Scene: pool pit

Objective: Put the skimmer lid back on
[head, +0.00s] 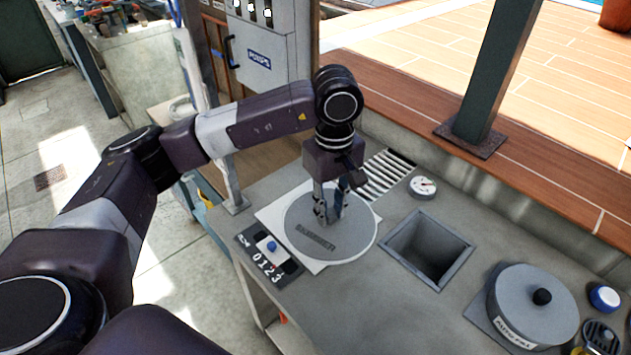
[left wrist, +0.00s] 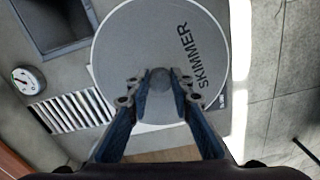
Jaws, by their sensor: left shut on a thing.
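The skimmer lid (head: 352,238) is a round grey disc marked SKIMMER. It lies over a pale square plate (head: 272,216) on the grey counter; I cannot tell whether it is fully seated or slightly raised. My left gripper (head: 328,214) points down at the lid's middle, shut on its small knob. In the left wrist view the lid (left wrist: 128,45) fills the centre, and my left gripper's fingertips (left wrist: 160,82) close around the round knob (left wrist: 160,74). What is under the lid is hidden. My right gripper is not in view.
An open square pit (head: 428,248) is right of the lid. Behind are a slatted grille (head: 385,176) and a dial gauge (head: 423,187). A number panel (head: 268,256) with a blue knob sits at the counter's left edge. A lidded round pot (head: 533,300) stands at right.

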